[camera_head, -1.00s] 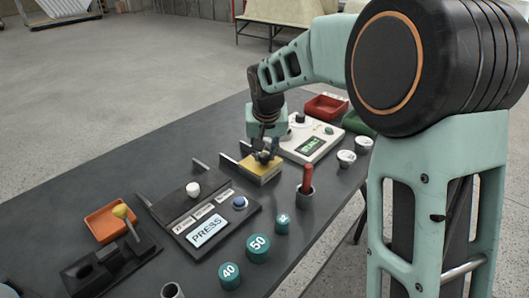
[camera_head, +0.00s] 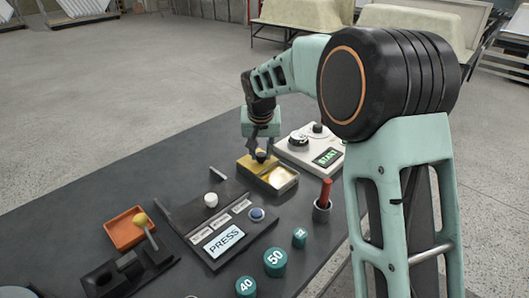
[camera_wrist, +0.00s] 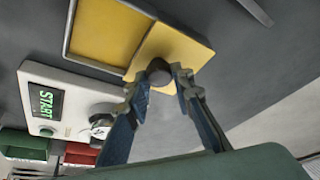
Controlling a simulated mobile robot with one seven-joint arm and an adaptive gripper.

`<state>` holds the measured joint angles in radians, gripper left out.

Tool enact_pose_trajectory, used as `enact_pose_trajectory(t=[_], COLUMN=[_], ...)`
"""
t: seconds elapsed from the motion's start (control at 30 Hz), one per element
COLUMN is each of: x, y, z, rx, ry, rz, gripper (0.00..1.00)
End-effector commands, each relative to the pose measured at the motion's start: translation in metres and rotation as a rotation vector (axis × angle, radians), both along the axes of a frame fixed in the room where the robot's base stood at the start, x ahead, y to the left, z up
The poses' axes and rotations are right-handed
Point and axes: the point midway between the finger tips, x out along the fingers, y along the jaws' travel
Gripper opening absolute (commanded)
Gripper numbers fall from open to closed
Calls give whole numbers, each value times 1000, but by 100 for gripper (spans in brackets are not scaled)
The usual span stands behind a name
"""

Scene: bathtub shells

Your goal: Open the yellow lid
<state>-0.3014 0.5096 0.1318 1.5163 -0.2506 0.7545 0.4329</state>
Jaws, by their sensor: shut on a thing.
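The yellow lid (camera_head: 249,162) sits partly over a small box (camera_head: 281,188) with a yellow inside. The lid is shifted toward the back left, so the front-right part of the box is open. In the wrist view the lid (camera_wrist: 187,45) lies to the right of the open part of the box (camera_wrist: 105,30). My gripper (camera_head: 262,152) is above the lid. In the wrist view its fingers (camera_wrist: 161,78) are shut on the lid's dark round knob (camera_wrist: 160,68). The far side of the lid is partly hidden by my gripper in the head view.
A white device with a START screen (camera_head: 328,157) stands close behind the box. The dark table is clear at the back left.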

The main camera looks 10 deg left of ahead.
Motion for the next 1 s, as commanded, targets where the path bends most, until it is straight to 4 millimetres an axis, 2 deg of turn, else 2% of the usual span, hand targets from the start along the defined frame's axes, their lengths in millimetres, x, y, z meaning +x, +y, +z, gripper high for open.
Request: enact_pose_trajectory(t=[0.23,0.27,0.4,0.77,0.87,1.0], x=[0,0,0,-2,-6,-17], y=[0,0,0,0,-1,-2], z=[0,0,0,5,18,45], rx=[0,0,0,0,1,2], ry=[-2,-2,-1,-1,-4,-5], rz=[0,0,0,0,0,-1], gripper=[0,25,40,40,40,40])
